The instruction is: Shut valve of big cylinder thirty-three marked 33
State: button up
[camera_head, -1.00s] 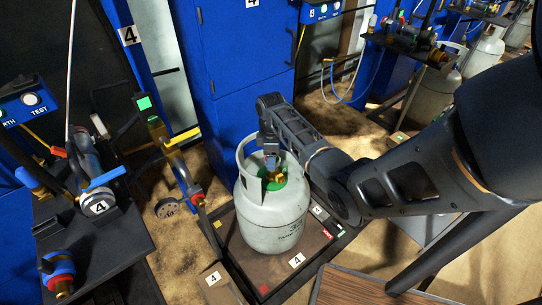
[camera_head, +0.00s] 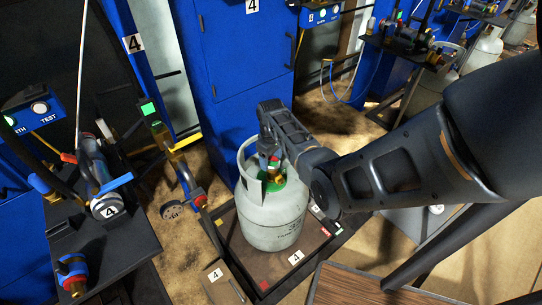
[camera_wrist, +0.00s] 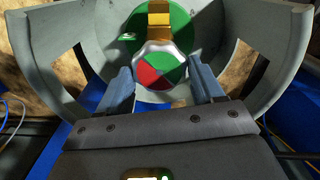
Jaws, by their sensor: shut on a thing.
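A big light-grey gas cylinder (camera_head: 272,217) stands upright on a dark scale platform (camera_head: 262,272) in the head view. Its collar (camera_wrist: 60,60) curves around the valve in the wrist view. The valve has a round knob with red, blue and green sectors (camera_wrist: 160,72) and a brass outlet (camera_wrist: 158,18) behind it. My gripper (camera_wrist: 165,90) reaches down into the collar from above, its two fingers on either side of the knob. It is shut on the valve knob. In the head view my gripper (camera_head: 270,150) partly hides the valve.
A blue cabinet marked 4 (camera_head: 240,75) stands behind the cylinder. A dark bench (camera_head: 105,245) with tools is at left, a wooden tabletop (camera_head: 365,285) at front right. Other cylinders and benches stand at back right. Brown floor shows between them.

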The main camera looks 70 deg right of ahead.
aim_at(273, 161)
jog(key=m+p, duration=0.1)
jog(key=m, duration=0.5)
jog(key=m+p, duration=0.1)
jog(key=m, duration=0.5)
jog(key=shift+m, duration=0.4)
jog(key=m, duration=0.6)
jog(key=shift+s, duration=0.15)
jog(key=m, duration=0.7)
jog(key=shift+s, duration=0.1)
jog(key=o, duration=1)
jog(key=shift+o, duration=0.2)
jog(key=shift+r+p, duration=0.95)
jog(key=shift+r, duration=2.95)
